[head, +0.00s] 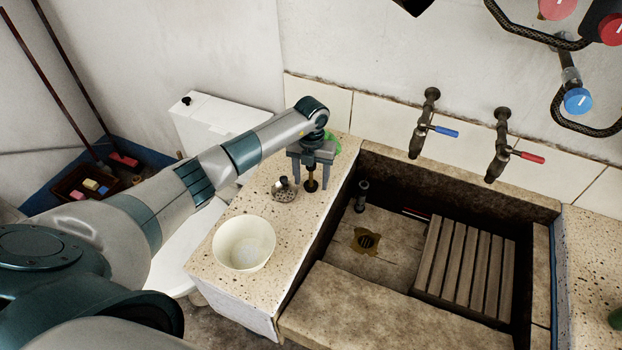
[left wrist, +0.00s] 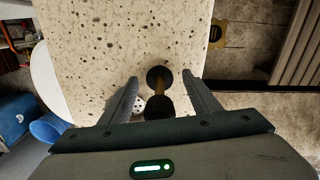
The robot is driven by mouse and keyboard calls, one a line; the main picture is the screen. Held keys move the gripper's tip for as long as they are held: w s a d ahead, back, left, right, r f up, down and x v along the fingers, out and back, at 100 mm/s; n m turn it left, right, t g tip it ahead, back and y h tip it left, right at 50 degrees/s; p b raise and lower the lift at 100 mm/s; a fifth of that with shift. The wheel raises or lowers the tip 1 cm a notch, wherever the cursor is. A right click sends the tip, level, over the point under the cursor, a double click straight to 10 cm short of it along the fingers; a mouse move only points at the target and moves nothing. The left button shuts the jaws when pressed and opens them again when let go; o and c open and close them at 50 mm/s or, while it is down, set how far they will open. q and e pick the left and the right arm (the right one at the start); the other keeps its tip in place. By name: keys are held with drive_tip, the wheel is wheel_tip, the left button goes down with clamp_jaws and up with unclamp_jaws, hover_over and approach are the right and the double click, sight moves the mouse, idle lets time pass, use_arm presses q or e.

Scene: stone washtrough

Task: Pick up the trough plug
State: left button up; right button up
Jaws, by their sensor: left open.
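A plug-like piece with a brass-coloured stem and dark ends, which looks like the trough plug (head: 311,182), stands upright on the speckled stone ledge (head: 240,288) left of the trough. My left gripper (head: 311,186) points down over it, one finger on each side. In the left wrist view the plug's dark disc (left wrist: 158,77) shows between the open fingertips (left wrist: 160,80), with gaps on both sides. The fingers do not look closed on it. Its upper end is partly hidden by the gripper. My right gripper is not in view.
A perforated metal strainer (head: 284,190) with a dark knob lies close left of the gripper. A cream bowl (head: 243,243) stands nearer on the ledge. A green item (head: 333,142) is behind the gripper. The trough holds a brass drain (head: 366,241), a dark upright pipe (head: 361,197) and a slatted rack (head: 465,265).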

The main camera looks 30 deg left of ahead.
sight(312, 171)
use_arm(q)
drive_tip(key=c, duration=1.3)
drive_tip(key=shift+o, duration=0.2)
drive_tip(key=shift+r, duration=0.1)
drive_tip(key=shift+r+b, duration=0.4)
drive_tip(key=shift+r, duration=0.1)
drive_tip(key=r, duration=0.1)
drive_tip(key=r+b, duration=0.1)
drive_tip(key=r, duration=0.1)
drive_tip(key=shift+s+d+b, duration=0.25)
drive_tip(key=shift+b, duration=0.05)
drive_tip(key=s+d+r+b, duration=0.3)
drive_tip(key=s+d+r, duration=0.4)
drive_tip(key=s, duration=0.1)
drive_tip(key=shift+s, duration=0.15)
drive_tip(key=shift+d, duration=0.1)
